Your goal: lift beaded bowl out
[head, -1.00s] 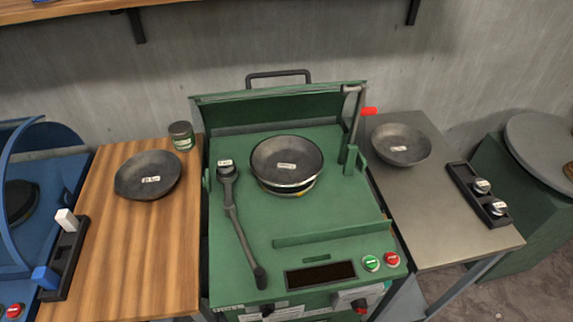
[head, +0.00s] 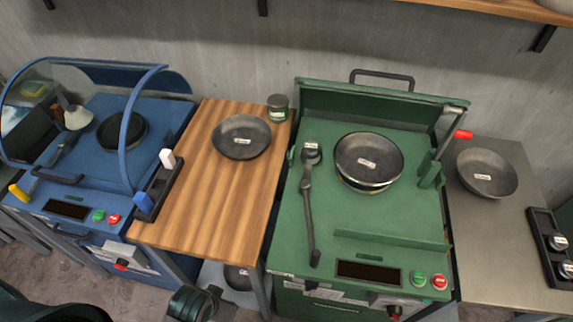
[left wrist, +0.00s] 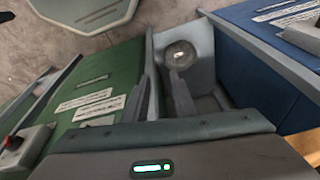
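A dark metal bowl (head: 369,158) with a white label sits in the green machine (head: 400,210), whose lid stands raised. A thin gold line shows under its rim; I cannot make out beads or read the label. My left gripper shows in the left wrist view (left wrist: 165,82), with its two dark fingers apart and nothing between them. It points down beside the machines, below the bowl's level. In the head view only dark parts of my left arm show at the bottom edge. My right gripper is not in view.
Other dark bowls stand on the wooden table (head: 205,190) and the grey table (head: 500,235). One lies on a low shelf under the wood (left wrist: 180,55). A long-handled tool (head: 308,215) lies left of the machine's bowl. A blue machine (head: 75,185) stands at left.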

